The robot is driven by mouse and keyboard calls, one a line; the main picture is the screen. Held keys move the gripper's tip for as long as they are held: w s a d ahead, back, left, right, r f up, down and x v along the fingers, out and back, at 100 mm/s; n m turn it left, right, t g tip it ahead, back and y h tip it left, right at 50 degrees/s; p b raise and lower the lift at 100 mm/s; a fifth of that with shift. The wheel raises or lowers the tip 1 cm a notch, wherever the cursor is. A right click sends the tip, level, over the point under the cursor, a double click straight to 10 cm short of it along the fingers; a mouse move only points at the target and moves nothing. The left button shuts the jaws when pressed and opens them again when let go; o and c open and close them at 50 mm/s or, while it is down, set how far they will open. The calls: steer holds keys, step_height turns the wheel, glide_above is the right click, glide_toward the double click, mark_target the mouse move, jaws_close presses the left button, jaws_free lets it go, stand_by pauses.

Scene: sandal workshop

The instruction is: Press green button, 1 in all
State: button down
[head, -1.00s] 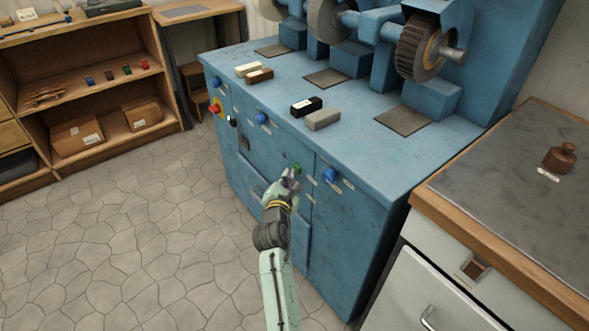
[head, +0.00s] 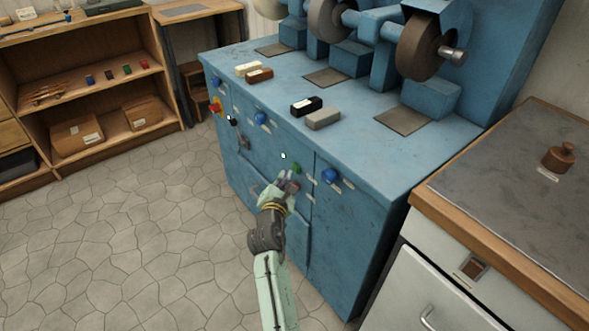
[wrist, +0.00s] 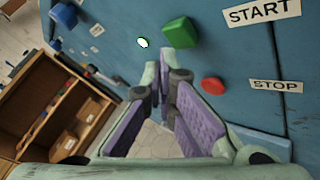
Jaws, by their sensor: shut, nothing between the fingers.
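The green button (wrist: 180,33) sits on the blue machine's front, beside a START label (wrist: 262,12). In the head view the green button (head: 297,168) shows just above and right of my fingertips. A red button (wrist: 213,86) is below it in the wrist view, beside a STOP label (wrist: 275,86). A small white lamp (wrist: 143,42) glows left of the green button, and the lamp also shows in the head view (head: 283,156). My gripper (head: 286,181) is shut and empty, apart from the green button. Its fingers (wrist: 164,80) point toward the panel.
The blue grinding machine (head: 345,215) carries several wheels; the right wheel (head: 425,48) looks smooth brown. Blue knobs (head: 330,176) stick out of its front. A cabinet with a grey top (head: 500,165) stands right. Shelves (head: 110,88) stand left, with open stone floor (head: 130,230) between.

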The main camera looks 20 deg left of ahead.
steer(key=s+a, duration=0.1)
steer(key=s, duration=0.1)
steer(key=s+a, duration=0.2)
stand_by(0.5)
stand_by(0.6)
